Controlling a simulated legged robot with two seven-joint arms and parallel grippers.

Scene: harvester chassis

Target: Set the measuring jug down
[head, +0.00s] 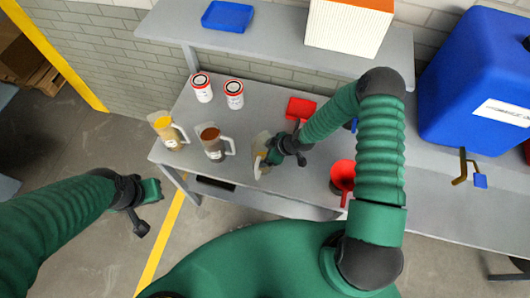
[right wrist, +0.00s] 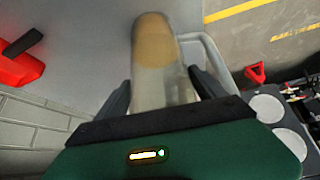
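A clear measuring jug (head: 260,158) with tan contents is at my right gripper (head: 270,152), over the front part of the grey bench. In the right wrist view the jug (right wrist: 163,75) stands between the two dark fingers (right wrist: 160,90), which close in on both its sides; its handle is to the right. Whether its base touches the bench is unclear. Two more jugs stand to the left on the bench, one with yellow contents (head: 168,133) and one with brown contents (head: 212,145). My left gripper (head: 145,208) is off the bench at left, its fingers unclear.
Two white cans (head: 202,90) with red rims stand behind the jugs. A red scoop (head: 300,108) lies behind my right gripper, and a red funnel (head: 342,172) is to its right. A blue tank (head: 475,85) stands at right. Bare bench (head: 285,185) lies in front.

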